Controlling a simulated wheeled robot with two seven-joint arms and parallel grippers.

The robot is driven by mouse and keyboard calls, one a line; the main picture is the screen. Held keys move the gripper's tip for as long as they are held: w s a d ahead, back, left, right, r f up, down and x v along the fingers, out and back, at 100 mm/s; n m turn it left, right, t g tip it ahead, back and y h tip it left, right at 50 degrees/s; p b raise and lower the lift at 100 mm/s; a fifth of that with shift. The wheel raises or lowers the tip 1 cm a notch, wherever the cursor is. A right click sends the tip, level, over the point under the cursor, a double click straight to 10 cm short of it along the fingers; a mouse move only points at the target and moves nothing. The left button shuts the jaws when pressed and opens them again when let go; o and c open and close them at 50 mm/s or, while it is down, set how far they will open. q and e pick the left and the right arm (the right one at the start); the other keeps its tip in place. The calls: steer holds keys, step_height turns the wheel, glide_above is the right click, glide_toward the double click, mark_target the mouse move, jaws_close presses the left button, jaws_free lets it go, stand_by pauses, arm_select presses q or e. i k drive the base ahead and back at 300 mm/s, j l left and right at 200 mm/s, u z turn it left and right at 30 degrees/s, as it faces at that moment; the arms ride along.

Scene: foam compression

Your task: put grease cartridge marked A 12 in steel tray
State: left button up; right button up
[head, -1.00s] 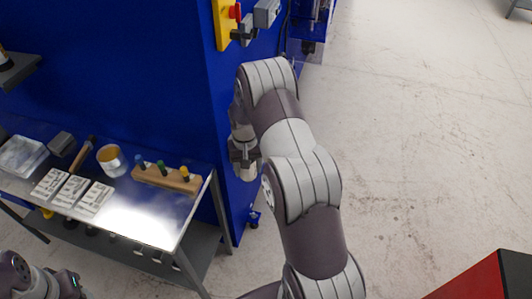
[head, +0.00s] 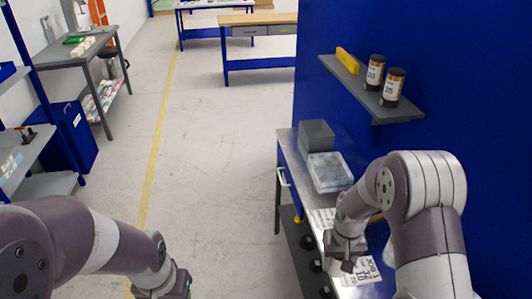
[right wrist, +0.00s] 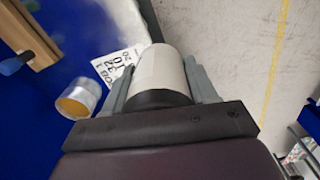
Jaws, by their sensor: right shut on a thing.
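My right gripper (head: 345,262) is over the workbench, above the printed cards, in the head view. In the right wrist view, the right gripper (right wrist: 163,88) is shut on a pale cylinder with a black end, a cartridge (right wrist: 160,70); its marking cannot be read. Two dark-capped cartridges with white and orange labels, one (head: 375,73) reading about 20 and the other (head: 393,88) about 25, stand upright on the wall shelf. My left gripper (head: 176,284) is at the bottom edge, its fingers unclear. I cannot identify a steel tray with certainty.
The workbench holds a grey box (head: 317,136), a clear bin (head: 329,172) and printed cards (head: 360,272). The floor left of the bench is clear.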

mark_target(324, 172)
steer(key=i+j, duration=0.1)
steer(key=i, duration=0.35)
steer(key=i+j+z, duration=0.1)
steer(key=i, duration=0.3)
steer(key=i+j, duration=0.2)
steer(key=i, duration=0.25)
steer(key=i+j+z, duration=0.1)
steer(key=i, duration=0.3)
steer(key=i+j+z, duration=0.2)
steer(key=i, duration=0.1)
